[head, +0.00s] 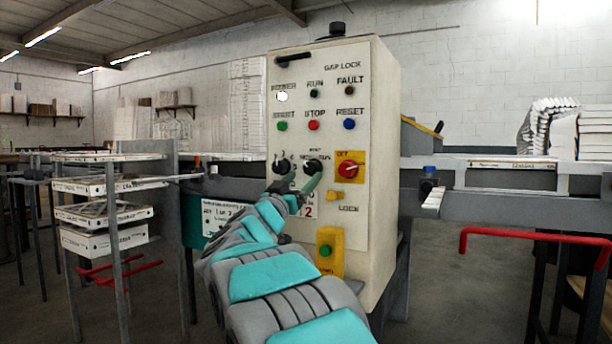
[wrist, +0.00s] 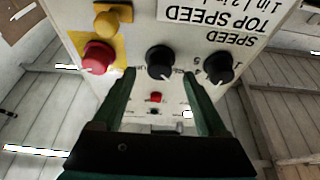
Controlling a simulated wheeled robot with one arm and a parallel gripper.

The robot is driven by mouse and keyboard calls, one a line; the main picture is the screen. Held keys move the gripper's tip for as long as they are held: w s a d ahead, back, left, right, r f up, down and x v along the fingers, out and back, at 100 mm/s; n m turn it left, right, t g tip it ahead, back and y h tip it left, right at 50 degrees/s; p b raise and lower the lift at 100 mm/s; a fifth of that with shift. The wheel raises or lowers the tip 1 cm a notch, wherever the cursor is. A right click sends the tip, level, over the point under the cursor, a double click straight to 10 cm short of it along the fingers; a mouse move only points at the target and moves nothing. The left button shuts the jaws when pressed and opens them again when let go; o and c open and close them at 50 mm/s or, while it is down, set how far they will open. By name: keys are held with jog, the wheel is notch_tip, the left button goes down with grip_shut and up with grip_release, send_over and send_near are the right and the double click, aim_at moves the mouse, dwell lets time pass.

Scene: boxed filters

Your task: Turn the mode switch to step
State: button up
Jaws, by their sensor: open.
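The mode switch is a black knob (head: 314,166) on the right of two knobs on the cream control panel (head: 335,215); its small labels are too blurred to read surely. The wrist view is upside down and shows the mode switch (wrist: 159,61) with a white pointer mark towards its lower right. My gripper (head: 299,181) is open in front of the panel. In the wrist view its green fingers (wrist: 159,73) stand apart, one towards each side of the knob. I cannot tell whether they touch it.
The speed knob (wrist: 219,67) is close beside the right finger in the wrist view. A red rotary switch (head: 347,169) on a yellow plate, a yellow lock (head: 348,197) and a yellow button box (head: 329,251) are nearby. Indicator lamps and push buttons sit above.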

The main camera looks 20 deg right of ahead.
aim_at(309, 171)
jog(key=shift+x, duration=1.6)
grip_shut()
